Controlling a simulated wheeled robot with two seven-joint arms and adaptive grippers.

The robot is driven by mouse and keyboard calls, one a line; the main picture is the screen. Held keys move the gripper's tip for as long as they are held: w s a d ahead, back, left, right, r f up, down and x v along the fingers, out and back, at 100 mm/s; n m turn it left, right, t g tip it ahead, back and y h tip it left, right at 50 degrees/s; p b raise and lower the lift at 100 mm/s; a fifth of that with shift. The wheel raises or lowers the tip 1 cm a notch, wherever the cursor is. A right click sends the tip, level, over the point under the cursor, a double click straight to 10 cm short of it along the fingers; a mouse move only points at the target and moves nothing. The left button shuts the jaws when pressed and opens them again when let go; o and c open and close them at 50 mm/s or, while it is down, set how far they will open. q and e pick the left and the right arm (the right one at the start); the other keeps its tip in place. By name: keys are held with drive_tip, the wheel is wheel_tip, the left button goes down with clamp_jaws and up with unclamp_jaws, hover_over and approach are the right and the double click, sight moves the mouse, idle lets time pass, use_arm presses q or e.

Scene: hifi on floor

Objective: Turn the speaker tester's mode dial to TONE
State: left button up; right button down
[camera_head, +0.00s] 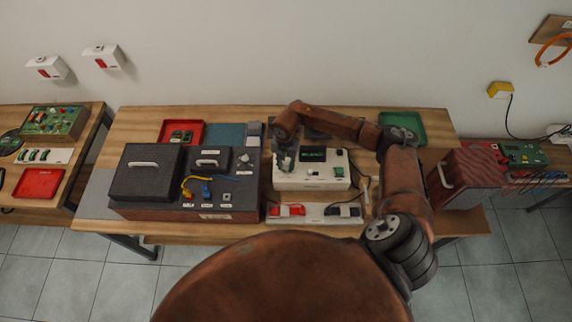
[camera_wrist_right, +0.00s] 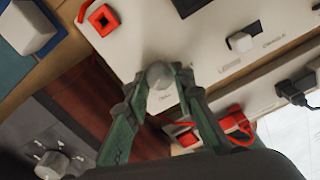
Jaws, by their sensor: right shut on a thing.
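The speaker tester appears to be the white box (camera_head: 312,184) with a dark green display, at the middle of the bench; its white panel (camera_wrist_right: 205,50) fills much of the right wrist view. My right gripper (camera_head: 284,162) reaches down to the left part of this box. In the right wrist view my right gripper (camera_wrist_right: 160,88) has its two green fingers shut on a pale round knob (camera_wrist_right: 157,73), apparently the mode dial. A small label beside the knob is too small to read, and the dial's pointer cannot be made out. My left gripper is not in view.
A dark grey console (camera_head: 235,192) with a knob, blue and yellow cables stands left of the tester. A white strip (camera_head: 316,213) with red and black connectors lies in front. A red tray (camera_head: 181,133) and a green tray (camera_head: 402,127) lie behind. A red-brown box (camera_head: 467,176) stands right.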

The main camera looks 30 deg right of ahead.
sight(286, 167)
drive_tip(key=shift+m, duration=0.5)
drive_tip(key=c, duration=1.7)
unclamp_jaws()
drive_tip(key=shift+o, duration=0.2)
drive_tip(key=shift+r, duration=0.2)
wheel_tip(286, 167, up, 12)
drive_tip(key=shift+f, duration=0.2)
